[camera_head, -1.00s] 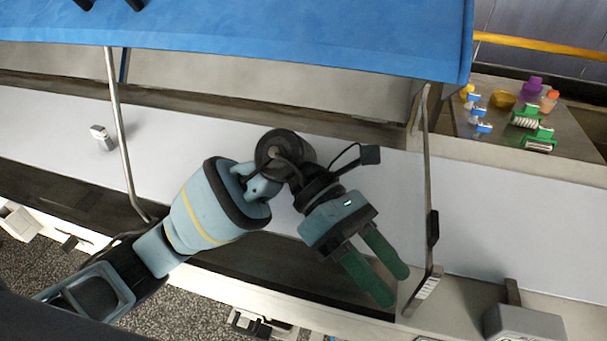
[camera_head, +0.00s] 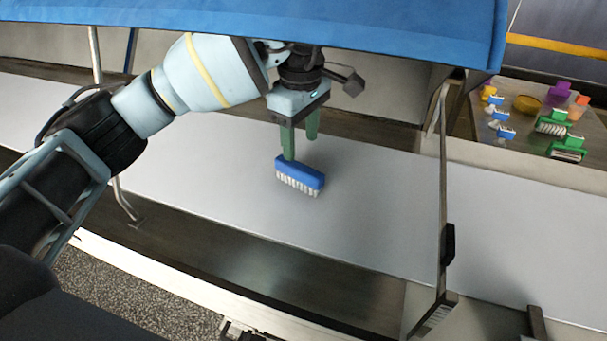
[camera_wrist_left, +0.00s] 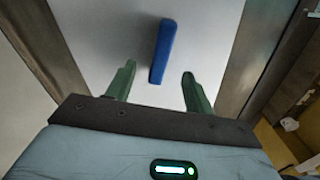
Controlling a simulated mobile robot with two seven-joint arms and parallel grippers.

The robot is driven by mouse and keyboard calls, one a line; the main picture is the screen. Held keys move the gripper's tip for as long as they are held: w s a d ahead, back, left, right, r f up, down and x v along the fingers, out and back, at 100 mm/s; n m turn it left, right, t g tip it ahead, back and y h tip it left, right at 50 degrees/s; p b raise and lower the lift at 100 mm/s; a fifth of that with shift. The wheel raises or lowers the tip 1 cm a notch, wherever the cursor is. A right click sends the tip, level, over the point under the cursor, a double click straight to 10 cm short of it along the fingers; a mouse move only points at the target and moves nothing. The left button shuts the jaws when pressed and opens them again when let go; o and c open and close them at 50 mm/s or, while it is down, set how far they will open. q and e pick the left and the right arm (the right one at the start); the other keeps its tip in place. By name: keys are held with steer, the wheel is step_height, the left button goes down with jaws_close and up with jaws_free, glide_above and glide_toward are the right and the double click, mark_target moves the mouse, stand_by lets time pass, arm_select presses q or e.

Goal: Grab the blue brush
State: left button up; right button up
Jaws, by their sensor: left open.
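The blue brush (camera_head: 300,172) lies on the pale belt surface, with its white bristles showing along the near side in the head view. My left gripper (camera_head: 301,148) points down at it with green fingers. One fingertip overlaps the brush's left end in the head view; I cannot tell whether it touches. In the left wrist view the blue brush (camera_wrist_left: 162,50) shows as a long bar beyond and between the open fingers of the left gripper (camera_wrist_left: 158,72), apart from both. My right gripper is not in view.
A blue cover (camera_head: 300,25) hangs over the arm, and a metal strut (camera_head: 443,190) stands to the right of the brush. A tray (camera_head: 520,158) at the far right holds small blue brushes, green brushes and coloured containers. The belt (camera_head: 375,205) around the brush is clear.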

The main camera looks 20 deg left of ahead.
mark_target(299, 166)
arm_select(q)
steer(key=shift+f, duration=1.35)
steer(key=f, duration=0.3)
steer(key=f+p, duration=0.1)
steer(key=shift+a+f, duration=0.2)
steer(key=shift+a, duration=0.05)
steer(key=shift+f, duration=0.35)
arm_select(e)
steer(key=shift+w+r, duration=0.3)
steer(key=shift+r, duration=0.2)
arm_select(q)
steer(key=shift+c, duration=0.2)
steer(key=c, duration=1.1)
steer(key=shift+o, duration=0.2)
steer(key=shift+r, duration=0.1)
